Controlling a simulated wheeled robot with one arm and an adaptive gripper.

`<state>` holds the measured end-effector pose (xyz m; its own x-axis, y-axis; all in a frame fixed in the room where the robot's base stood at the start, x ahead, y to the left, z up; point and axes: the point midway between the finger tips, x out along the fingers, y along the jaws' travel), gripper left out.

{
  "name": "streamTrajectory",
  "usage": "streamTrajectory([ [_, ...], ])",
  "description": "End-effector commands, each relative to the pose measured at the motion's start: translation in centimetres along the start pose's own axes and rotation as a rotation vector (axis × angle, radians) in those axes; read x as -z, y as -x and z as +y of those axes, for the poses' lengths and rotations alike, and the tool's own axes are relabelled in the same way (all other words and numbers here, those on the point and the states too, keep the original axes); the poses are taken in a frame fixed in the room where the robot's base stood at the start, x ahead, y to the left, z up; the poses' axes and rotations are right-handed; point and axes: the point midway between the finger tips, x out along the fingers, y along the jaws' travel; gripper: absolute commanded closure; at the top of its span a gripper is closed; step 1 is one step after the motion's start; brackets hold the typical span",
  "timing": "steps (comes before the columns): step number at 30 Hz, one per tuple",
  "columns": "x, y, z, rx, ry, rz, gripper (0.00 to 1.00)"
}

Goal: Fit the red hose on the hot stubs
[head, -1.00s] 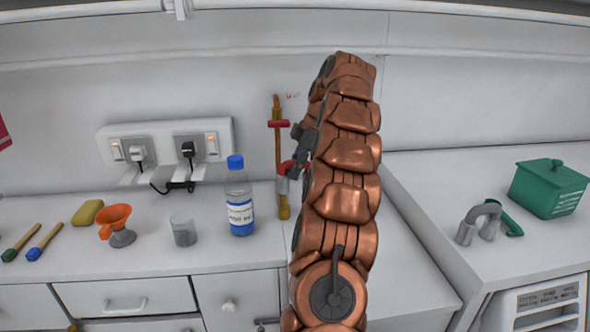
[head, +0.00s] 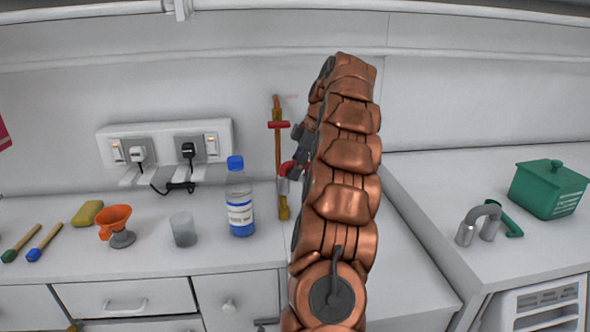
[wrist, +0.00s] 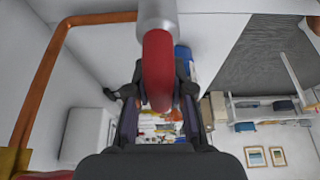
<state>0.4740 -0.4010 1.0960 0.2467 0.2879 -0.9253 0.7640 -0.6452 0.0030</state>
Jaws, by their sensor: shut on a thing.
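The red hose is a short bent piece with grey end collars. In the wrist view the red hose (wrist: 158,62) lies between the fingers of my gripper (wrist: 160,84), which is shut on it; a grey collar shows at the top. In the head view my gripper (head: 299,166) is mostly behind my arm, and the hose (head: 286,169) shows beside a copper pipe (head: 278,150) with a red handle (head: 278,124) and a brass lower end (head: 284,211). Small red marks (head: 292,97) are on the wall. My arm hides other stubs; I cannot tell whether the hose touches one.
Plugs fill the wall sockets (head: 165,148).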

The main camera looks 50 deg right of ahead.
Motion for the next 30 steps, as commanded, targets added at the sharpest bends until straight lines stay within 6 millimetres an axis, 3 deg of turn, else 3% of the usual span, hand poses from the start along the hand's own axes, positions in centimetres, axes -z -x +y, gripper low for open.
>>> streamTrajectory([
  [30, -0.5, -1.5, 0.0, 0.0, 0.002, 0.0, 1.0],
])
